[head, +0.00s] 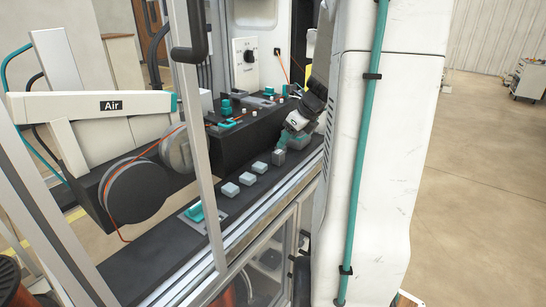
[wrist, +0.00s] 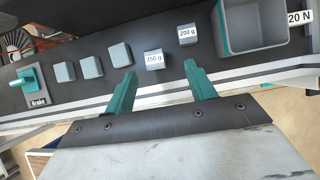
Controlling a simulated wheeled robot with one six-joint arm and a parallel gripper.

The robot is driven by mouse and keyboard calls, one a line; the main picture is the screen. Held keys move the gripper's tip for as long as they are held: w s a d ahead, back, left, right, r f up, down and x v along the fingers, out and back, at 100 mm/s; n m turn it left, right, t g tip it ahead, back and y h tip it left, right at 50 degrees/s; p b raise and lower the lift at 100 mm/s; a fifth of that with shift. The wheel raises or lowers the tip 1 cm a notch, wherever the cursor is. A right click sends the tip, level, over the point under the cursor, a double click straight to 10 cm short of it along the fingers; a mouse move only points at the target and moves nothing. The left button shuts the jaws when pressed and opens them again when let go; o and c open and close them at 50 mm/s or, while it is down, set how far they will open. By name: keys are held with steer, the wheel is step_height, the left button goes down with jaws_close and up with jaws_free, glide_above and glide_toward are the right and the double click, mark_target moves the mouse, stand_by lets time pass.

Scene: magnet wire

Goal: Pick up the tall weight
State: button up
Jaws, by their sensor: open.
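My gripper (wrist: 160,74) is open, with two teal fingers spread apart and nothing held. In the wrist view a grey block labelled 150 g (wrist: 154,60) shows between and just beyond the fingertips. Another grey block labelled 200 g (wrist: 187,37) lies beyond the right fingertip. Several unlabelled-looking grey blocks (wrist: 92,67) stand in a row to the left. In the head view my gripper (head: 288,141) hangs over the far end of the row, close to a grey block (head: 279,157) that looks taller than the others. I cannot tell which label that block bears.
A grey open bin (wrist: 222,30) with a 20 N label beside it stands right of the 200 g block. A teal brake lever (wrist: 28,80) is at the row's left end. The dark bench (head: 150,242) has a pale front rail. A frame post (head: 206,150) stands before it.

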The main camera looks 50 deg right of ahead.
mark_target(279, 152)
steer(key=x, duration=0.2)
steer(key=a+x, duration=0.1)
steer(key=x, duration=0.2)
steer(key=shift+s, duration=0.15)
steer(key=shift+w+f, duration=0.2)
steer(key=shift+f, duration=0.3)
jaws_close()
